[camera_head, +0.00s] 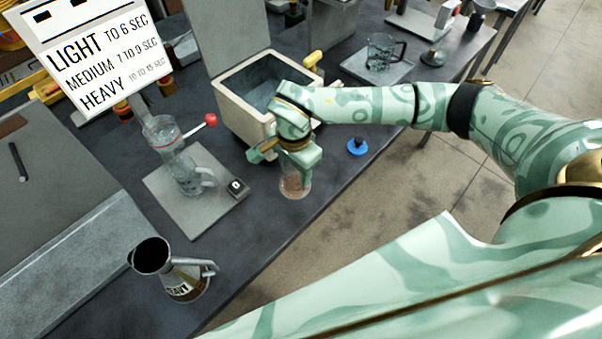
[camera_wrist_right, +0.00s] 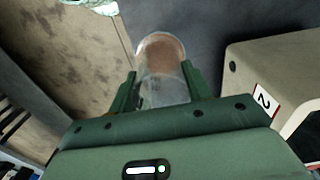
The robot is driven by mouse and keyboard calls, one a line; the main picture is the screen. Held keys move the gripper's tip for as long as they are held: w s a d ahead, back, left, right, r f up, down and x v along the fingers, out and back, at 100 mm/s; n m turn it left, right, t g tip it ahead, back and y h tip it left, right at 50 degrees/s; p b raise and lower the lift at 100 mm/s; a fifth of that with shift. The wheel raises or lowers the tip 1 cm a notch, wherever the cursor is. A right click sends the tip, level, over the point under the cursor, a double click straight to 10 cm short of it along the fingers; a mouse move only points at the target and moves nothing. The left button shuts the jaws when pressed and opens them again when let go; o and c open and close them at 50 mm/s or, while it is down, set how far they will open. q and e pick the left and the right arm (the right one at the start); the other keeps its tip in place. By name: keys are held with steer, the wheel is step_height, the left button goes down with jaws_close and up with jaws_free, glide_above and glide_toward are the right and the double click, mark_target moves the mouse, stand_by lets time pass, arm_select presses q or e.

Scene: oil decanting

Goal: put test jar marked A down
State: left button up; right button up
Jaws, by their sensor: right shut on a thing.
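My right gripper (camera_head: 294,163) is shut on a clear glass jar (camera_head: 295,185) with reddish-brown contents. The jar is upright near the front edge of the dark table. In the right wrist view the two green fingers of the gripper (camera_wrist_right: 160,88) stand on either side of the jar (camera_wrist_right: 163,50). I cannot read a mark A on it, and its upper part is hidden by the gripper in the head view. I cannot tell whether its base touches the table. My left gripper is not in view.
A beige open bin (camera_head: 240,125) stands just behind the jar. A blue knob-like piece (camera_head: 357,148) lies right of it. The table edge is close.

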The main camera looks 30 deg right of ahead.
steer(key=f, duration=0.1)
steer(key=w+d+f, duration=0.1)
steer(key=f, duration=0.1)
steer(key=w+d+f, duration=0.1)
steer(key=shift+w+d+f, duration=0.15)
steer(key=shift+w+f, duration=0.05)
steer(key=shift+f, duration=0.2)
steer(key=shift+w+d+f, duration=0.15)
steer(key=shift+f, duration=1.55)
steer(key=shift+f, duration=0.1)
steer(key=o, duration=1.1)
step_height(320, 180, up, 12)
steer(key=shift+f, duration=0.25)
steer(key=shift+r, duration=0.4)
